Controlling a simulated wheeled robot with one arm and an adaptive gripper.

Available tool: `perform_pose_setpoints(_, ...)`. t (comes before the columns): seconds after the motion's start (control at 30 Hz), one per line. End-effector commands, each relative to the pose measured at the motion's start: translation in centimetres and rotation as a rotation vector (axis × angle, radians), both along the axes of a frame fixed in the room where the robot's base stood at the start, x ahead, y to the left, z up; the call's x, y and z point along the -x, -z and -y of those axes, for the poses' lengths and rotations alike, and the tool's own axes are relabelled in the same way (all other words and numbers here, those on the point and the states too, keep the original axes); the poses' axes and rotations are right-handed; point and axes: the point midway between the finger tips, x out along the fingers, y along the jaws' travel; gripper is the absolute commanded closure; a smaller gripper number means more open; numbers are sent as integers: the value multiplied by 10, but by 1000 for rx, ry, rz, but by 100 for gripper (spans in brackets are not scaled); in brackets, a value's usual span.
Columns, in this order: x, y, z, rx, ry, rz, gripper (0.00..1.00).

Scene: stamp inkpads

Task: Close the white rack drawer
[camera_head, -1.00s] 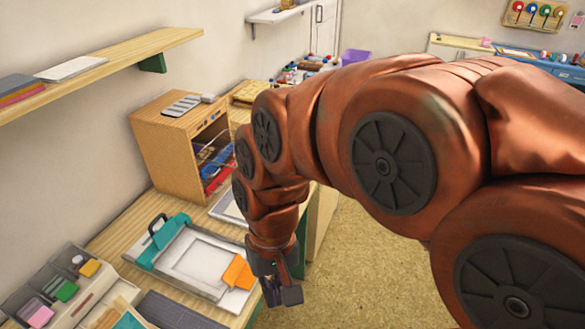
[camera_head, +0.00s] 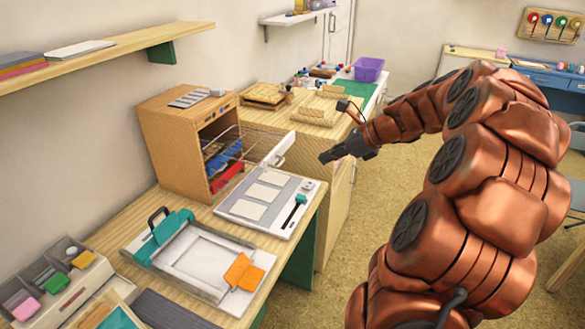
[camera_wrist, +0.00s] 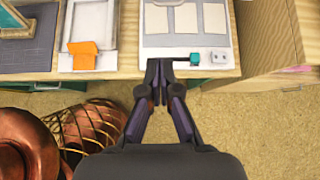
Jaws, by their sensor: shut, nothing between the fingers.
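The white rack drawer (camera_head: 278,150) shows in the head view. It is pulled out to the right from the wooden cabinet (camera_head: 170,150), with its thin wire sides stretching back to the cabinet opening. Its white front panel stands out past the cabinet, above the back of the white board. My gripper (camera_head: 323,159) is to the right of the panel in the picture, apart from it, near the table's front edge. In the wrist view my gripper (camera_wrist: 158,65) has its fingertips together with nothing between them. I do not see the drawer in the wrist view.
A white board (camera_head: 262,200) with cards and a teal-handled tool lies in front of the cabinet. A grey-and-teal press (camera_head: 185,255) with an orange piece is nearer. Inkpads (camera_head: 50,278) sit at lower left. Open floor (camera_head: 400,215) lies right of the tables.

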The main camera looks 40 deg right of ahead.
Motion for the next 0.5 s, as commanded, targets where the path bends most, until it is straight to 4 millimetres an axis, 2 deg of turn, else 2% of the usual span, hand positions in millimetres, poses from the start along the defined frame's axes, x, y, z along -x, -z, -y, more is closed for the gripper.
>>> perform_pose_setpoints(0.07,1,2,10,-21,37,0,100)
perform_pose_setpoints(0.17,-2,4,12,-31,50,0,100)
perform_pose_setpoints(0.5,-37,37,-10,-32,43,-2,100)
